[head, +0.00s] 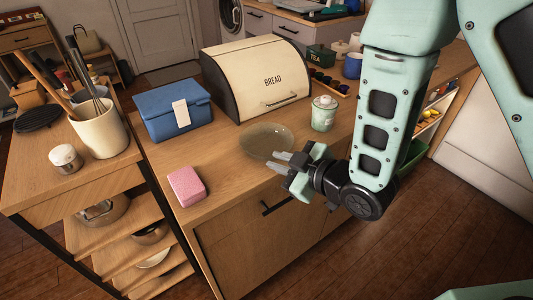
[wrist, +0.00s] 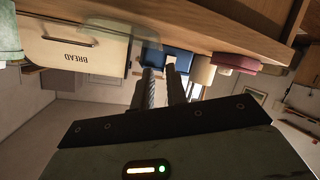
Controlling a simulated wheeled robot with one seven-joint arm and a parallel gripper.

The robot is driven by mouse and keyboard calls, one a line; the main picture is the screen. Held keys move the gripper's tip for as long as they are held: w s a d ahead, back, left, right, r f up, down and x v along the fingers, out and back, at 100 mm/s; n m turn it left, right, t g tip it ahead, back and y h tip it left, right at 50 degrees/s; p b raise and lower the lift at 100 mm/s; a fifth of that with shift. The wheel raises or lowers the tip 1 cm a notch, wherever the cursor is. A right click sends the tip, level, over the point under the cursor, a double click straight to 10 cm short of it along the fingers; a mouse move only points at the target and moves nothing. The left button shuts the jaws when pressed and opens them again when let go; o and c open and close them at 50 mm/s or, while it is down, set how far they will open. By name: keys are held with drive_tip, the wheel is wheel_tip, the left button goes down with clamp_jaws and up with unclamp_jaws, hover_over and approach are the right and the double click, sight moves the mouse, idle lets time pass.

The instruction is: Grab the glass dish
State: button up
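The clear glass dish (head: 265,139) lies on the wooden counter in front of the bread box. In the wrist view, which is upside down, the dish (wrist: 108,36) shows as a faint see-through shape near the counter edge. My gripper (head: 279,161) is at the counter's front edge, right by the near rim of the dish, with its fingers pointing left. In the wrist view there is a gap between the two fingers of my gripper (wrist: 160,74), and nothing is between them. I cannot tell whether a finger touches the dish.
The bread box (head: 262,78) stands behind the dish. A green-white lidded jar (head: 323,114) stands close to its right. A blue box (head: 173,110) and a pink sponge (head: 187,186) are to the left. Bare counter (head: 222,150) lies between sponge and dish.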

sight(253, 154)
drive_tip(key=shift+w+a+f+b, duration=0.25)
drive_tip(key=shift+f+b, duration=0.2)
drive_tip(key=shift+b, duration=1.55)
drive_tip(key=shift+r+p+x, duration=0.25)
drive_tip(key=shift+p+x, duration=0.05)
drive_tip(key=shift+x, duration=0.9)
drive_tip(key=shift+p+x, duration=0.45)
drive_tip(key=shift+x, duration=2.75)
clamp_jaws()
drive_tip(key=shift+r, duration=0.1)
